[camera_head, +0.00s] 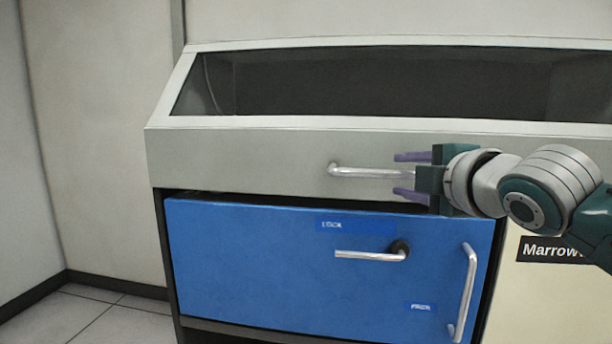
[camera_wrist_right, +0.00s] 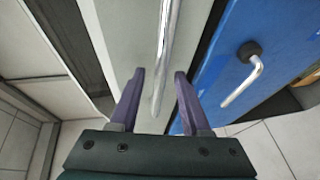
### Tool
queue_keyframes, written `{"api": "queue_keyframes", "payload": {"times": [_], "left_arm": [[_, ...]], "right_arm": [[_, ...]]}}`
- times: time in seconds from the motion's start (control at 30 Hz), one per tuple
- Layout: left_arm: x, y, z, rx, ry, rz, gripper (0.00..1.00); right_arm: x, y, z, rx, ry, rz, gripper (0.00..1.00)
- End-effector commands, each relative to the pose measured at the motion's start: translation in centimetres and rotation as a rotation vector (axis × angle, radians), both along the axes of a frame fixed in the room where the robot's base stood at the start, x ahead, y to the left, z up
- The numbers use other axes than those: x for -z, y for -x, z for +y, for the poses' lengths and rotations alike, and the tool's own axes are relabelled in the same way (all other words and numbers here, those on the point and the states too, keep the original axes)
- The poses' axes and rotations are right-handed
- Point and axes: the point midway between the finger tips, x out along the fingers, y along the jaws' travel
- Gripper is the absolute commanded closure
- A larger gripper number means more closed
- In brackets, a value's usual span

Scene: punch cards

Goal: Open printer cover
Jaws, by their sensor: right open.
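The printer cover (camera_head: 250,160) is the pale grey upper part of the cabinet, with a dark window (camera_head: 400,85) in its sloping top; it is shut. A horizontal silver bar handle (camera_head: 365,172) runs along its front. My right gripper (camera_head: 411,174) is open at the right part of this handle, with one purple finger above the bar and one below. In the right wrist view the handle (camera_wrist_right: 166,45) runs up and down between and ahead of the open fingers (camera_wrist_right: 156,90). I cannot tell whether either finger touches it. My left gripper is not in view.
Below the cover is a blue panel (camera_head: 260,270) with a lever handle (camera_head: 370,255) and an upright silver handle (camera_head: 466,295). A sign (camera_head: 550,250) reading "Marrow", partly hidden, is at the right. Bare floor (camera_head: 110,315) and pale walls lie to the left.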

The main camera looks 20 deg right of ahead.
Motion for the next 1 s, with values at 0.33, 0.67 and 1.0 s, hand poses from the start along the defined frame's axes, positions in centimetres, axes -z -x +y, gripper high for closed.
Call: {"api": "queue_keyframes", "payload": {"times": [0.33,0.67,1.0], "left_arm": [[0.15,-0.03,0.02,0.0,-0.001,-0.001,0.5],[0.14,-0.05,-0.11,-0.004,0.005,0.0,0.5],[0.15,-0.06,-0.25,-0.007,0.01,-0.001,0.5]], "right_arm": [[0.18,-0.99,-0.11,-0.001,0.0,0.0,0.53],[0.2,-0.96,-0.11,0.0,0.0,0.001,0.8],[0.2,-0.95,-0.13,0.0,0.0,0.001,1.0]]}}
